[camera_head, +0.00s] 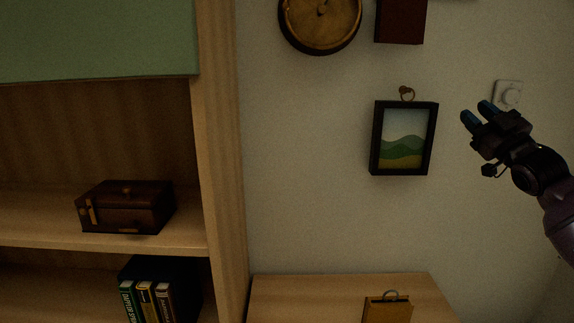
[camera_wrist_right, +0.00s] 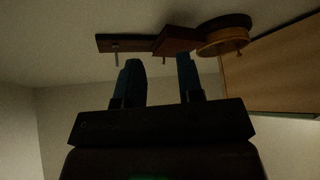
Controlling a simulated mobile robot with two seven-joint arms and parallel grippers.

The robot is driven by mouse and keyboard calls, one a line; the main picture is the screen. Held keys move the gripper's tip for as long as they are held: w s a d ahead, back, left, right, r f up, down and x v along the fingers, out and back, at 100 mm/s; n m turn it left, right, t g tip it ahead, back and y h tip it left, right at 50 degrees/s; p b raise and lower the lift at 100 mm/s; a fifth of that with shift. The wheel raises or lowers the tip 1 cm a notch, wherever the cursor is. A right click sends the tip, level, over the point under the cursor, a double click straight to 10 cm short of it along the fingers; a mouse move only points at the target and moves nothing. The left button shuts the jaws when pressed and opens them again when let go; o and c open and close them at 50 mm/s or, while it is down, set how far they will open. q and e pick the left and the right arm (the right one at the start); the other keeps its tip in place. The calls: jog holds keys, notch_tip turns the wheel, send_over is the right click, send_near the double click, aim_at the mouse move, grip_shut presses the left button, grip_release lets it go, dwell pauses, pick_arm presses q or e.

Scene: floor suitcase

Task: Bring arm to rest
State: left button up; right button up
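My right gripper (camera_head: 478,111) is raised at the right of the head view, in front of the wall and to the right of a framed landscape picture (camera_head: 403,138). Its two blue-tipped fingers are apart with nothing between them. In the right wrist view, the gripper (camera_wrist_right: 161,78) also shows its fingers spread and empty. My left gripper is in neither view.
A wooden shelf unit (camera_head: 222,160) with a brown box (camera_head: 126,207) and several books (camera_head: 148,302) stands at the left. A round brass object (camera_head: 320,24) hangs above. A wooden surface (camera_head: 335,295) below bears a small yellowish-brown object (camera_head: 387,310). A wall switch (camera_head: 508,94) is behind my right gripper.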

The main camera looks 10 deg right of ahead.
jog(key=s+a+f+m+g+h, duration=0.1)
jog(key=s+a+f+g, duration=0.15)
jog(key=f, duration=0.95)
jog(key=s+a+f+m+g+h, duration=0.15)
jog(key=a+f, duration=0.25)
jog(key=f, duration=0.7)
jog(key=s+a+f+g+h, duration=0.1)
jog(key=s+a+f, duration=0.2)
jog(key=f, duration=0.9)
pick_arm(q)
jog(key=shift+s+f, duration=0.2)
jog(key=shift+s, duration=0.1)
pick_arm(e)
jog(key=s+a+f+m+g+h, duration=0.1)
jog(key=s+a+f, duration=0.4)
jog(key=s+f, duration=0.7)
jog(key=s+a+f+m+g+h, duration=0.1)
jog(key=s+a+f+m+g, duration=0.3)
jog(key=s+f, duration=0.8)
jog(key=s+a+g, duration=0.1)
jog(key=s, duration=0.2)
jog(key=shift+s+m+g, duration=0.25)
jog(key=shift+m+g, duration=0.05)
jog(key=shift+m, duration=0.05)
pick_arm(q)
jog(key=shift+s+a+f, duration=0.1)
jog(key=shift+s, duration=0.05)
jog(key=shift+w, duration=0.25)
